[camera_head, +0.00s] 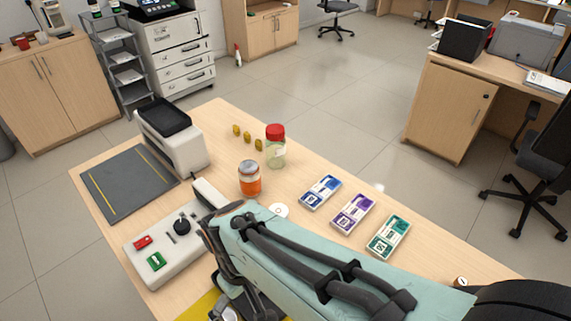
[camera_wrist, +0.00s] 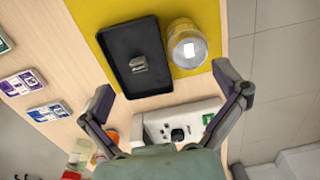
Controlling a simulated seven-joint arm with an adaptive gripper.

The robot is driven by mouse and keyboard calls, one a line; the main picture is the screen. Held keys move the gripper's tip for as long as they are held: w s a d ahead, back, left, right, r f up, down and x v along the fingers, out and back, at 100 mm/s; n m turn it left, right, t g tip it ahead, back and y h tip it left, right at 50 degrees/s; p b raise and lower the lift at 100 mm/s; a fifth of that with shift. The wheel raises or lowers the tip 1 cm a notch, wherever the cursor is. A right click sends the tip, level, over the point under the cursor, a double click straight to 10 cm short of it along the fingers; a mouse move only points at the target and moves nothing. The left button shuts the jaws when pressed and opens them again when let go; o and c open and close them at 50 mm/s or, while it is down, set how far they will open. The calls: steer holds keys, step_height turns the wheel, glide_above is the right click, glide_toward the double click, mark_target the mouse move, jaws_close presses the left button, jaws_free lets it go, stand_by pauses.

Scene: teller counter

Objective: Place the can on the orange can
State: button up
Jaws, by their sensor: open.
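A round yellowish can (camera_wrist: 187,48) with a pale top stands on the yellow mat, right of the black tray in the wrist view.
A red-lidded jar (camera_head: 276,150) stands close behind the orange can. A white control box (camera_head: 165,246) and a white machine (camera_head: 172,136) are at left; several coloured cards (camera_head: 352,213) lie at right. The black tray (camera_wrist: 120,68) holds a small grey object (camera_wrist: 139,64).

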steer(key=s+d+r+m, duration=0.3)
steer(key=d+r+m, duration=0.1)
steer(key=d, duration=0.5)
steer(key=shift+d, duration=0.2)
steer(key=shift+o, duration=0.3)
steer(key=s+d+m, duration=0.3)
steer(key=s+d, duration=0.1)
steer(key=s, duration=0.1)
steer(key=shift+s+d+r+m+y, duration=0.3)
steer(key=shift+s+d+r, duration=0.1)
